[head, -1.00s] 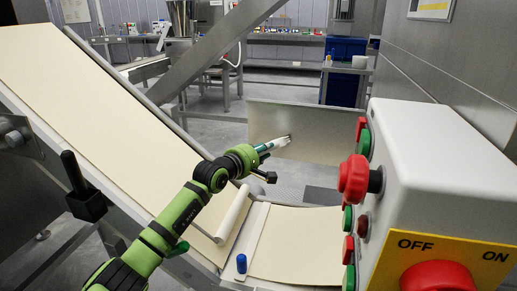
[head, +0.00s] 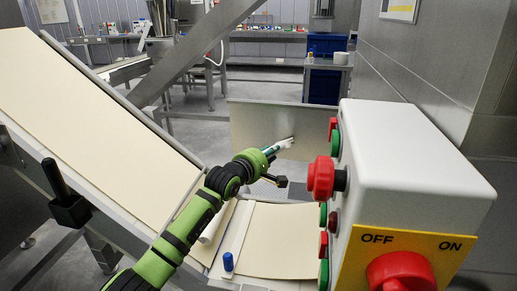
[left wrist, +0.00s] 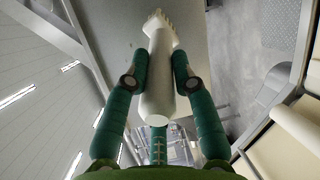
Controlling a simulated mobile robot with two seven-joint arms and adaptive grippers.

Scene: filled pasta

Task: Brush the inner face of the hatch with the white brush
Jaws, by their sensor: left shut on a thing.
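The hatch (head: 262,122) is an upright grey metal panel beyond the lower end of the cream belt. My left gripper (head: 276,149) is in front of it, shut on the white brush (head: 286,145). In the left wrist view, the fingers (left wrist: 160,75) close on both sides of the brush's thick white handle (left wrist: 157,90). The bristles (left wrist: 158,20) point away from the gripper towards the grey panel (left wrist: 120,30). The brush tip overlaps the hatch face in the head view; I cannot tell whether it touches. My right gripper is not in view.
A white control box (head: 410,160) with red and green buttons stands close on the right. The sloping cream belt (head: 90,110) fills the left. A blue-capped item (head: 228,262) stands at the belt's lower part. Behind are blue crates (head: 324,85) and a workbench.

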